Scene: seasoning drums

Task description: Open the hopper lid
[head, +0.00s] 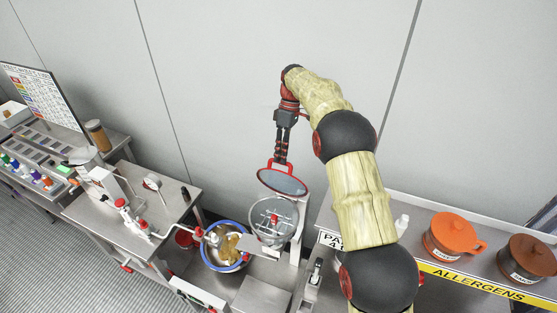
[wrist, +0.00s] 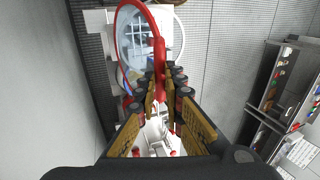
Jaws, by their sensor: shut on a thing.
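The hopper (head: 273,220) is a round clear drum with a grid or paddle frame inside, mid-frame in the head view. Its lid (head: 283,182) is a clear disc with a red rim and red handle, tilted up above the back of the open hopper. My gripper (head: 281,158) reaches down from above and is shut on the lid's red handle. In the wrist view the red handle (wrist: 159,60) runs between my fingertips (wrist: 163,75), and the lid's red rim (wrist: 118,38) shows at the top. The finger contact itself is partly hidden.
A blue-rimmed bowl (head: 226,246) with yellowish contents stands left of the hopper. A steel table (head: 165,195) is farther left. At right, a shelf marked ALLERGENS (head: 485,284) holds an orange pot (head: 452,236) and a brown pot (head: 530,258). The wall is close behind.

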